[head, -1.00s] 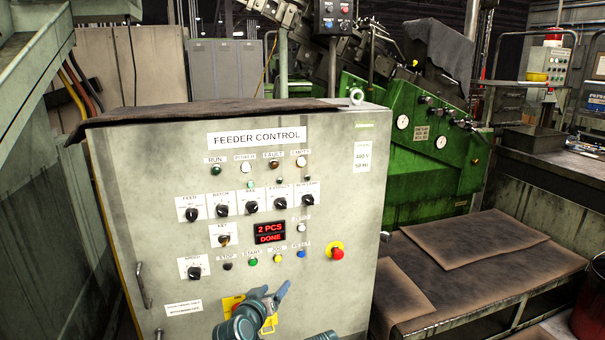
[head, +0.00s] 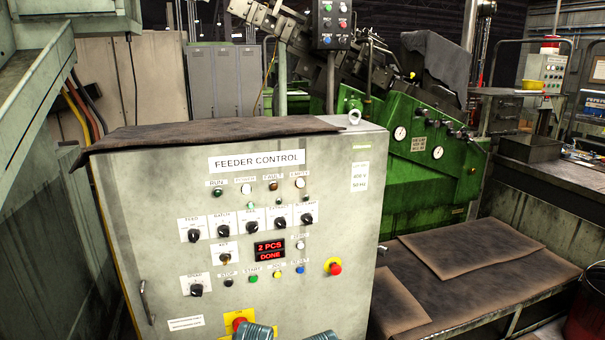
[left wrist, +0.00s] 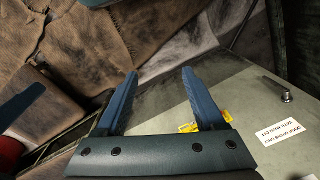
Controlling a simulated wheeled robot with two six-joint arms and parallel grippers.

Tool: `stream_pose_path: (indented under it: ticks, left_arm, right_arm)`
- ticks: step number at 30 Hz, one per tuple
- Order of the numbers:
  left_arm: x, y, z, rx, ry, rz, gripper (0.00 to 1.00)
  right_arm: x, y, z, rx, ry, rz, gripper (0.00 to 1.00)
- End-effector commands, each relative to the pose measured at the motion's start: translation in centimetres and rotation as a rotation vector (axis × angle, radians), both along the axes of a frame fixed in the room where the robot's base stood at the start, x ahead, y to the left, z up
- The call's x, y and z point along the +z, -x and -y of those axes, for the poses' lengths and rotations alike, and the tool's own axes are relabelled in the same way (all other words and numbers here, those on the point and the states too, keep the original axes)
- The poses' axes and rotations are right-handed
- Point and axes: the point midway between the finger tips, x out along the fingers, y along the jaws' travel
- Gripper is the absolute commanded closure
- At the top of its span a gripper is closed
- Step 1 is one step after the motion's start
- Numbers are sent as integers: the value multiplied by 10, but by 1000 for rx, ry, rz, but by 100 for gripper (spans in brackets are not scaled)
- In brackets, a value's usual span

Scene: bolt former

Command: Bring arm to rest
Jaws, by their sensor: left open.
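My left gripper (left wrist: 158,75) shows in the left wrist view, its two blue fingers apart with nothing between them. Behind the fingers are brown covers (left wrist: 100,40) and the grey cabinet face (left wrist: 260,110). In the head view only parts of my own arm show at the bottom edge, in front of the feeder control cabinet (head: 150,235); the fingers are out of that view. My right gripper is in no view.
The cabinet carries knobs, buttons, a red display (head: 269,249) reading "2 PCS DONE" and a red emergency stop (head: 335,267). To its right is a low bench (head: 480,295) with brown mats. A green machine (head: 430,180) stands behind.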

Motion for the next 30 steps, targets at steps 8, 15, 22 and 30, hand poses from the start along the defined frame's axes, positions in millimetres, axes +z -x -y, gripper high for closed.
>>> stream_pose_path:
  ticks: [8,15,22,30]
  left_arm:
    - [54,26,41,-131,-48,-38,29]
    - [55,30,46,-147,-56,-45,29]
    - [54,30,46,-147,-56,-45,29]
    - [54,30,46,-147,-56,-45,29]
  right_arm:
    - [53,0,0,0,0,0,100]
    - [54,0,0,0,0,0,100]
    - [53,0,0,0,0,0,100]
    - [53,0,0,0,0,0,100]
